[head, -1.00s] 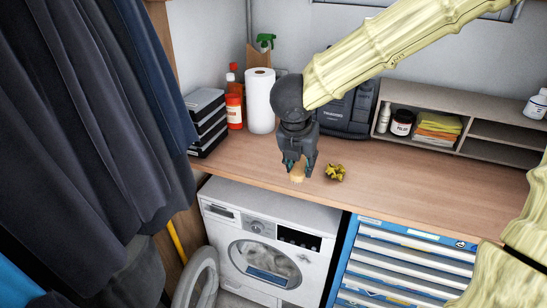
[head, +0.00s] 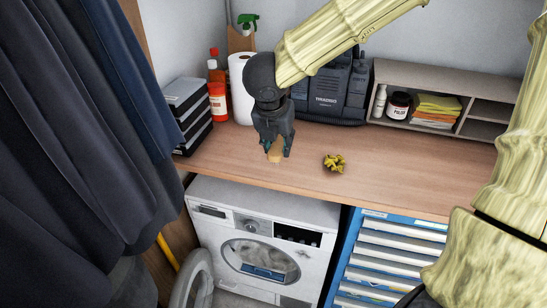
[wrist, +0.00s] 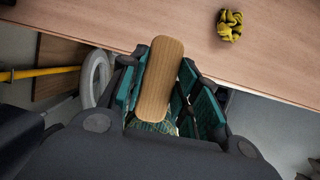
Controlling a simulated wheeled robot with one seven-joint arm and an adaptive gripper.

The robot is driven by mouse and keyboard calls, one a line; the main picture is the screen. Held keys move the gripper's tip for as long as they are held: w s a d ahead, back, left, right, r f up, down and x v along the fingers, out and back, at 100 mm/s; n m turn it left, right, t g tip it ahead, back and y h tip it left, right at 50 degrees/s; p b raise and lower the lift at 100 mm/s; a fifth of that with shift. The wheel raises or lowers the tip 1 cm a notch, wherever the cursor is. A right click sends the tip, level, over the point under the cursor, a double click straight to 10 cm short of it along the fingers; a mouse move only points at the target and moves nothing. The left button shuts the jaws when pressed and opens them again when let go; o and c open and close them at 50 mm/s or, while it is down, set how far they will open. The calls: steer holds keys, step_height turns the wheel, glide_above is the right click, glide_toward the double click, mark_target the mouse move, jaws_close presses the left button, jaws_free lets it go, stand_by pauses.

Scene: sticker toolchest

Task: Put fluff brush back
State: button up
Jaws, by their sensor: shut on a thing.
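My gripper (head: 274,148) is shut on the fluff brush (wrist: 158,80), which has a light wooden back and shows in the wrist view between the teal finger pads. In the head view only a small tan part of the brush (head: 275,156) shows below the fingers. The gripper holds it near the front part of the wooden worktop (head: 410,180), above the washing machine. Whether the brush touches the worktop is not clear. In the wrist view a greenish patch shows at the brush's lower end, between the fingers.
A crumpled yellow and black item (head: 334,162) lies on the worktop right of my gripper. Behind stand black stacked cases (head: 190,112), bottles (head: 217,95), a paper roll (head: 240,85) and a shelf (head: 440,75). Dark clothes (head: 80,120) hang left. The worktop's right part is clear.

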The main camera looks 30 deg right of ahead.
step_height(320, 180, down, 7)
steer(key=b, duration=0.6)
steer(key=shift+w, duration=0.15)
steer(key=w+d+p, duration=0.1)
steer(key=w+d, duration=0.1)
steer(key=w, duration=0.2)
steer(key=w+d+f+p, duration=0.1)
steer(key=w+d+p, duration=0.1)
steer(key=w, duration=0.3)
steer(key=w+d+f+p, duration=0.1)
steer(key=w+d, duration=0.2)
steer(key=w, duration=0.2)
steer(key=shift+d+f, duration=0.2)
steer(key=shift+d, duration=0.15)
steer(key=shift+w+d+f+p, duration=0.1)
steer(key=shift+f+p, duration=0.05)
steer(key=shift+p, duration=0.3)
steer(key=shift+f+p, duration=0.6)
steer(key=shift+f, duration=1.1)
steer(key=o, duration=1)
